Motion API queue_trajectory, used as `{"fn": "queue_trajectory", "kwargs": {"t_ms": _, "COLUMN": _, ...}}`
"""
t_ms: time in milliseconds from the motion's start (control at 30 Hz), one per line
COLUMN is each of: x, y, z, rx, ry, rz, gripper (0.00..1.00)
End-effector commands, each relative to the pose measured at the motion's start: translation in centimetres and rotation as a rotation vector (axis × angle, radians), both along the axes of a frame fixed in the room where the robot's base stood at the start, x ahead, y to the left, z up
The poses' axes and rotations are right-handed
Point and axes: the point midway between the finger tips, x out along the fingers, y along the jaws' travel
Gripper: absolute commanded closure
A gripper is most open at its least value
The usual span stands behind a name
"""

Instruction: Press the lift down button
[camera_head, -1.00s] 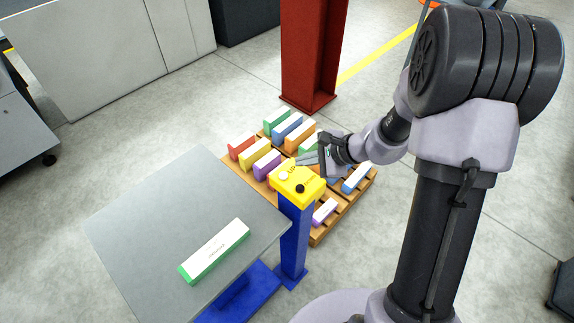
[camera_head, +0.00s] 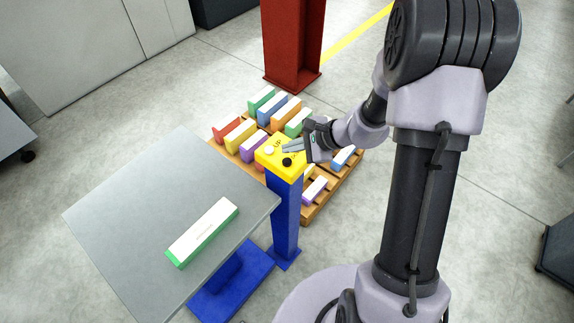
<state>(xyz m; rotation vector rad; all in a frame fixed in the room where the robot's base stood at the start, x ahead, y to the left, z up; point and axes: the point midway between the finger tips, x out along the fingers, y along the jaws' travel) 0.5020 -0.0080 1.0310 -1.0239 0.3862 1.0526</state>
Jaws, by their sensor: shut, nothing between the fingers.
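A yellow control box (camera_head: 285,171) sits on top of a blue post beside the grey lift table. A white button (camera_head: 269,150) is on its far left part, next to dark lettering that seems to read UP. A black button (camera_head: 287,162) is on its near right part. My gripper (camera_head: 284,147) is shut and empty. Its fingers point left and appear over the far right part of the box top, close to both buttons. I cannot tell whether the fingertips touch the box.
The grey lift table (camera_head: 120,220) holds a white and green carton (camera_head: 203,232). Its blue base (camera_head: 232,287) is below. A wooden pallet (camera_head: 312,214) with several coloured cartons stands behind the box. A red column (camera_head: 292,45) rises behind the pallet.

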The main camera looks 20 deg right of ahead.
Motion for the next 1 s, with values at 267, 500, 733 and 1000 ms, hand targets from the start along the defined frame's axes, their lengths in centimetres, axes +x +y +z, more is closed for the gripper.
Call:
{"fn": "queue_trajectory", "kwargs": {"t_ms": 267, "x": 0.0, "y": 0.0, "z": -2.5, "rx": 0.0, "ry": -0.001, "rz": 0.0, "gripper": 1.0}}
{"fn": "queue_trajectory", "kwargs": {"t_ms": 500, "x": 0.0, "y": 0.0, "z": -2.3, "rx": 0.0, "ry": -0.001, "rz": 0.0, "gripper": 1.0}}
{"fn": "queue_trajectory", "kwargs": {"t_ms": 733, "x": 0.0, "y": 0.0, "z": -2.3, "rx": 0.0, "ry": -0.001, "rz": 0.0, "gripper": 1.0}}
{"fn": "queue_trajectory", "kwargs": {"t_ms": 1000, "x": 0.0, "y": 0.0, "z": -2.3, "rx": 0.0, "ry": -0.001, "rz": 0.0, "gripper": 1.0}}
